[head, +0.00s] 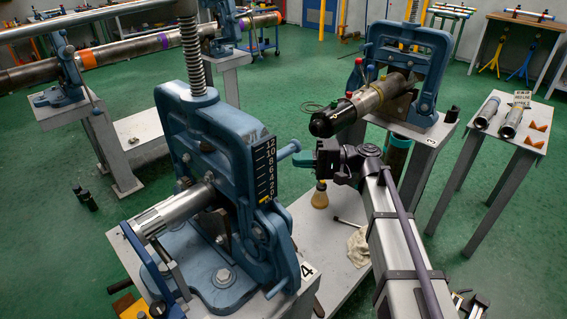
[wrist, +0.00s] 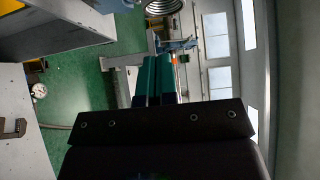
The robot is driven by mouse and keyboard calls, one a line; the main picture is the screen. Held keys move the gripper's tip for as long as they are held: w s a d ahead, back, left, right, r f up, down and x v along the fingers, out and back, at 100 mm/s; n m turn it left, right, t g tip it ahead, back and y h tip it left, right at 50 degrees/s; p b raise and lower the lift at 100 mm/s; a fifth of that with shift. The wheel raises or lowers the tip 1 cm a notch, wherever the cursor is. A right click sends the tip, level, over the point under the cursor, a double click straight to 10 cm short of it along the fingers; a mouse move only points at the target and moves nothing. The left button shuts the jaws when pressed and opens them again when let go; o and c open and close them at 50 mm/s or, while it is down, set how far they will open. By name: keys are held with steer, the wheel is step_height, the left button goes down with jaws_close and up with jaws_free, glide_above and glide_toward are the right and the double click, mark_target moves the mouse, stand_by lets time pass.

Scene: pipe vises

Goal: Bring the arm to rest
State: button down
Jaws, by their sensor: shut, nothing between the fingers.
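My gripper (head: 322,163) is in the middle of the head view, at the end of my arm, which comes in from the lower right. It is dark and small there, in the gap between the near blue vise (head: 205,185) and the far blue vise (head: 408,60). In the wrist view my gripper's fingers (wrist: 154,62) are together, with nothing seen between them. The near vise holds a bare metal pipe (head: 178,208). The far vise holds a pipe with a black end (head: 350,108).
A side table (head: 490,145) at the right bears pipe pieces and orange parts. A long pipe (head: 120,50) lies in vises at the upper left. Green floor (head: 300,75) is open between.

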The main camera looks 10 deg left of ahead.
steer(key=v, duration=0.7)
steer(key=s+d+f+m+t+h, duration=0.1)
steer(key=s+d+f+h, duration=0.15)
steer(key=f+h, duration=0.2)
steer(key=s+d+f+t+h, duration=0.1)
steer(key=s+f+t+h, duration=0.15)
steer(key=f, duration=0.35)
steer(key=s+d+f+m+h, duration=0.1)
steer(key=s+d+f+h, duration=0.2)
steer(key=s+d+h, duration=0.35)
steer(key=s+d+f+m+h, duration=0.1)
steer(key=s+d+f+h, duration=0.25)
steer(key=s+d, duration=0.55)
steer(key=w+d+r+p, duration=0.1)
steer(key=r+p, duration=0.8)
steer(key=w+r+p, duration=0.2)
steer(key=r+p, duration=0.7)
steer(key=shift+w+d+r+t+p, duration=0.3)
steer(key=shift+d+r+t+p, duration=0.05)
steer(key=shift+r+t+p, duration=0.1)
